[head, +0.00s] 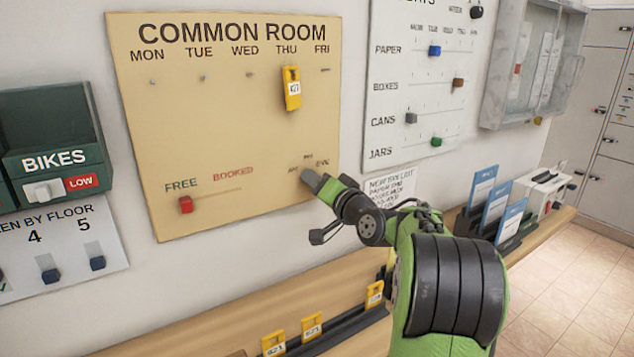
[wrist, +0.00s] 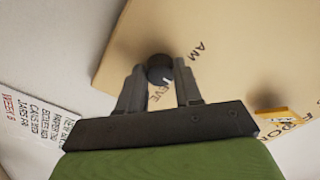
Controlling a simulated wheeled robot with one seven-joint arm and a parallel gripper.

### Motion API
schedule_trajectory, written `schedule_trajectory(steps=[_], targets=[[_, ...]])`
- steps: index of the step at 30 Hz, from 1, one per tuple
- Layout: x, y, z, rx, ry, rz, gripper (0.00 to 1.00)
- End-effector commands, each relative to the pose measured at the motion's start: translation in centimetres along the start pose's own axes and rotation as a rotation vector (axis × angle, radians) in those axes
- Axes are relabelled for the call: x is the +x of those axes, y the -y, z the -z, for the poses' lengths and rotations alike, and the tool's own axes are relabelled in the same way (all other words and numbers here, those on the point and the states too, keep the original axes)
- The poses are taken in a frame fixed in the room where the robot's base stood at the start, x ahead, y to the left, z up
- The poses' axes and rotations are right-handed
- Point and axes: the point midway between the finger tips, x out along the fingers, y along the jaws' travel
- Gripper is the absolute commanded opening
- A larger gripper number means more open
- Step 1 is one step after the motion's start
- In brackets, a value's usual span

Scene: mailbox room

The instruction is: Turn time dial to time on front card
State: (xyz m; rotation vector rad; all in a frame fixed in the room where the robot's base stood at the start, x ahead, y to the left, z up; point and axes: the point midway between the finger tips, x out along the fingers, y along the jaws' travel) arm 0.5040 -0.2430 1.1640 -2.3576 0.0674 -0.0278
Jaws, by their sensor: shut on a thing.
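The tan COMMON ROOM board (head: 220,130) hangs on the wall. Its time dial is at the lower right, with small AM, a middle label and EVE around it. In the wrist view the dial is a dark round knob (wrist: 160,68) between the two fingers, with EVE and AM lettering close by. My gripper (head: 312,182) is shut on the dial, and it also shows in the wrist view (wrist: 159,84). In the head view the gripper mostly hides the dial, and I cannot tell its pointing. Blue-topped cards stand in a rack; the front card (head: 511,222) is too small to read.
A yellow tag (head: 291,88) hangs under THU. A red slider (head: 185,205) sits at FREE. A wooden shelf (head: 230,310) below carries yellow tags in a black rail. A white slider board (head: 425,80) and a written list (head: 388,188) are to the right.

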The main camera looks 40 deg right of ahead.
Motion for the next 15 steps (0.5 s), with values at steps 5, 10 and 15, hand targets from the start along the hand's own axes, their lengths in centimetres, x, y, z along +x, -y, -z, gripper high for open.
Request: schedule_trajectory(steps=[5,10,15], targets=[[0.0,-0.04,-0.02,0.004,0.0,0.0,0.04],[0.0,-0.04,-0.02,0.003,0.0,-0.001,0.04],[0.0,-0.04,-0.02,0.003,0.0,-0.001,0.56]])
